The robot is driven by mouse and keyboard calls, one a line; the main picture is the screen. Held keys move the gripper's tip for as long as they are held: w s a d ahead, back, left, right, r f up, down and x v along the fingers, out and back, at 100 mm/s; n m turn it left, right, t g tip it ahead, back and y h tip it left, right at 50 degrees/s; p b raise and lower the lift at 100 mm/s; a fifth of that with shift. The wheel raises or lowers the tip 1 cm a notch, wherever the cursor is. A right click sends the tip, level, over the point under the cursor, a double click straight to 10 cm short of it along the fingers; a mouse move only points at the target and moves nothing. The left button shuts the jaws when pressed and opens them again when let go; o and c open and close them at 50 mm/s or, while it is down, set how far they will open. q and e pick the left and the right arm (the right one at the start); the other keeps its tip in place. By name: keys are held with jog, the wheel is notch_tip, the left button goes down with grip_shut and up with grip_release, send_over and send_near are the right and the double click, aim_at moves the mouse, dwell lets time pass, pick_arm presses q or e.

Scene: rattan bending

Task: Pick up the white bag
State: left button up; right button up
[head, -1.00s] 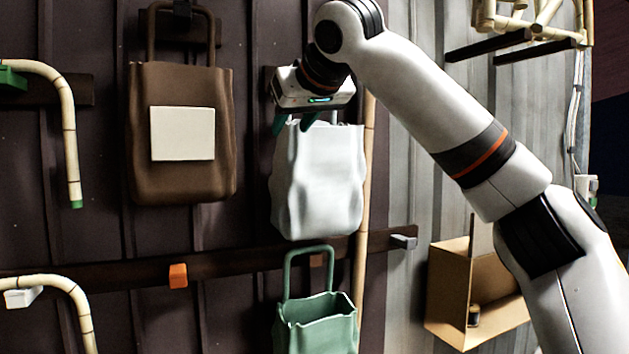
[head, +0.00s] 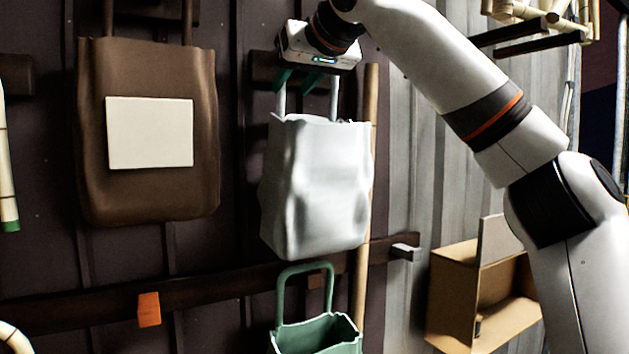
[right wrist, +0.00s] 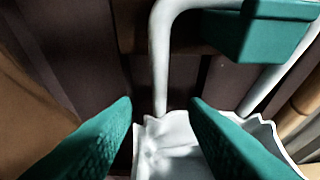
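The white bag (head: 316,190) hangs upright against the dark wall, with its handle rising above the rim. My right gripper (head: 298,80) is in front of the upper handle, above the bag's rim. In the right wrist view the two green fingers (right wrist: 161,103) are apart. One strand of the white handle (right wrist: 160,70) shows between them, with gaps on both sides. The handle's top passes by a green peg (right wrist: 265,30), and the bag's crumpled rim (right wrist: 175,135) shows below. My left gripper is not in view.
A brown bag (head: 150,195) with a pale patch hangs to the left. A green bag (head: 318,335) hangs below, by a dark rail (head: 215,290) with an orange peg (head: 149,310). A bamboo pole (head: 362,290) stands close behind the white bag. An open cardboard box (head: 452,295) is at right.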

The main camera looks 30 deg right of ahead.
aim_at(283, 99)
jog(key=x, duration=0.3)
jog(key=shift+w+f+p, duration=0.1)
jog(key=shift+w+p, duration=0.05)
jog(key=shift+p, duration=0.15)
jog(key=shift+w+f, duration=0.15)
jog(key=shift+w, duration=0.25)
jog(key=p+x, duration=0.2)
jog(key=x, duration=0.1)
jog(key=shift+w+f, duration=0.4)
jog(key=shift+w, duration=0.05)
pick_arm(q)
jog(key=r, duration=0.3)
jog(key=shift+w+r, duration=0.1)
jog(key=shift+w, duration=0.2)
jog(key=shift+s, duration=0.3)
pick_arm(e)
jog(key=shift+s, duration=0.1)
grip_shut()
